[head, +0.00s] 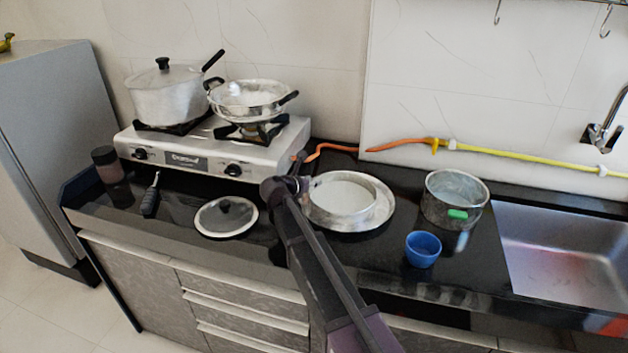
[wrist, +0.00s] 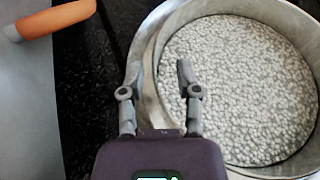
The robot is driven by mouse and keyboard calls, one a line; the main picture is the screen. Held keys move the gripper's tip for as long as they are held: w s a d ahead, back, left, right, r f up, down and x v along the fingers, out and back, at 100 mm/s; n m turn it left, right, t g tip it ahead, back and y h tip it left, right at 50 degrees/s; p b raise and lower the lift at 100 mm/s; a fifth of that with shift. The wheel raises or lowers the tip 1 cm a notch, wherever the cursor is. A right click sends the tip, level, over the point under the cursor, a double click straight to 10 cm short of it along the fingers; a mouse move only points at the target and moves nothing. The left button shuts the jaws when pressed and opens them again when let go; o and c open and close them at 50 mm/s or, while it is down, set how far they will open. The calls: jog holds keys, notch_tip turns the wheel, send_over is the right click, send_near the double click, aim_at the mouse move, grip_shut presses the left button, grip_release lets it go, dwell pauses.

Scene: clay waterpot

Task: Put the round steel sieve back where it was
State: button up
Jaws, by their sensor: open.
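The round steel sieve (head: 343,196) sits upright on a wide steel plate (head: 385,208) on the black counter, right of the stove. In the wrist view the sieve (wrist: 240,90) fills the right side, with a pale speckled bottom inside its rim. My gripper (head: 303,185) is at the sieve's left edge. In the wrist view my gripper (wrist: 155,82) is open, with one finger on each side of the sieve's near-left wall as seen from above. I cannot tell whether either finger touches it.
A gas stove (head: 205,152) carries a lidded pot (head: 168,98) and a pan (head: 250,97). A lid (head: 225,217) lies left of my arm. A steel pot (head: 454,199) and a blue cup (head: 423,249) stand right, before the sink (head: 570,250). An orange hose (head: 335,148) runs behind.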

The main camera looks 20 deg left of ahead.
jog(key=p+v, duration=0.3)
jog(key=v, duration=0.7)
jog(key=shift+s+a+r+p, duration=0.1)
jog(key=shift+s+p, duration=0.15)
jog(key=shift+p, duration=0.1)
jog(key=s+d+r+m+g+h+p, duration=0.1)
jog(key=d+r+m+g+p, duration=0.25)
jog(key=d+m+p, duration=0.75)
jog(key=s+d+r+m+g+p, duration=0.1)
jog(key=d+r+m+g+p, duration=0.25)
jog(key=d, duration=1.25)
jog(key=s+d+r+m+g+y+p, duration=0.2)
jog(key=s+d+r+m+g+p, duration=0.1)
jog(key=s+d+r+m+p, duration=0.2)
jog(key=s+d+r+m+g+y+p, duration=0.2)
jog(key=s+d+r+m+p, duration=0.4)
jog(key=s+d+m+p, duration=0.3)
jog(key=d+m+y+p, duration=0.1)
jog(key=d+m, duration=0.3)
jog(key=d, duration=0.1)
jog(key=shift+s+r+g, duration=0.25)
jog(key=shift+s+g, duration=0.1)
jog(key=shift+g, duration=0.05)
jog(key=shift+a, duration=0.15)
